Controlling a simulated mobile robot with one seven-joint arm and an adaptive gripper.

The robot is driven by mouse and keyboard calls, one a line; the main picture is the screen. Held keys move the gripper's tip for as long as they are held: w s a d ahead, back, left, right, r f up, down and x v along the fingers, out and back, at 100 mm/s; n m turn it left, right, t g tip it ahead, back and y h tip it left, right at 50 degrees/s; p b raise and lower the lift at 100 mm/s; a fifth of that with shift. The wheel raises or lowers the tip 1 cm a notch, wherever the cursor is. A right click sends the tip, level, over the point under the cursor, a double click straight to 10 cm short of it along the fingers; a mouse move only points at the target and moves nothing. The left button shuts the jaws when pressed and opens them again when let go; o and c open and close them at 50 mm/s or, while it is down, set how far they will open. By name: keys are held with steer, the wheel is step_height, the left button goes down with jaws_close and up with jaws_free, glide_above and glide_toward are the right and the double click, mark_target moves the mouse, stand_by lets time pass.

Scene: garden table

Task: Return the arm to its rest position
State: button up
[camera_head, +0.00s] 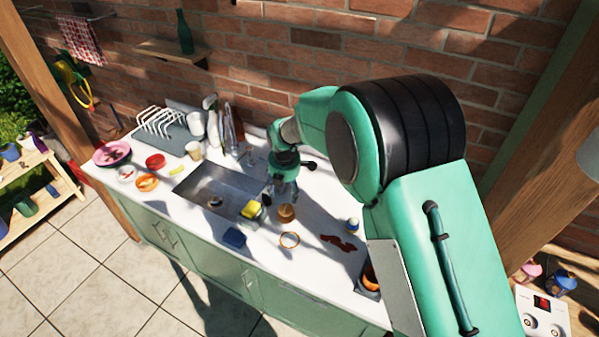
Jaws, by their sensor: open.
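My green arm reaches from the right side of the view out over the white counter (310,253). My gripper (281,193) points down above the right end of the sink (212,188). It is small and partly dark in this view, and its jaws are open. A brown round object (286,212) stands on the counter just below and right of it, apparently apart from it. A yellow sponge (250,209) lies close to its left, at the sink's front right corner. No object shows between the fingers.
A white dish rack (160,122), bowls and a cup (193,150) stand on the left. Bottles (231,130) stand behind the sink. A brick wall (290,60) closes the back.

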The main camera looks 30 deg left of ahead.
steer(key=s+d+r+m+b, duration=0.15)
steer(key=d+r+m, duration=0.25)
steer(key=d+r, duration=0.55)
steer(key=s+d+r+m, duration=0.35)
steer(key=d+r, duration=0.45)
steer(key=d, duration=0.3)
steer(key=s+d+r+m+b, duration=0.15)
steer(key=d+r+m, duration=0.25)
steer(key=d+r, duration=0.5)
steer(key=s+d+r+m+b, duration=0.15)
steer(key=s+d+m, duration=0.35)
steer(key=s+d, duration=0.5)
steer(key=s+d+r+m+b, duration=0.1)
steer(key=s+d+r+m, duration=0.3)
steer(key=s+d, duration=0.55)
steer(key=s+d+f+m+t, duration=0.1)
steer(key=d+f+m+t, duration=0.1)
steer(key=d+m, duration=0.3)
steer(key=s+d+f+m+t+h, duration=0.1)
steer(key=s+d+f+m+t, duration=0.1)
steer(key=d+m, duration=0.4)
steer(key=shift+f+m, duration=0.35)
steer(key=shift+f, duration=0.2)
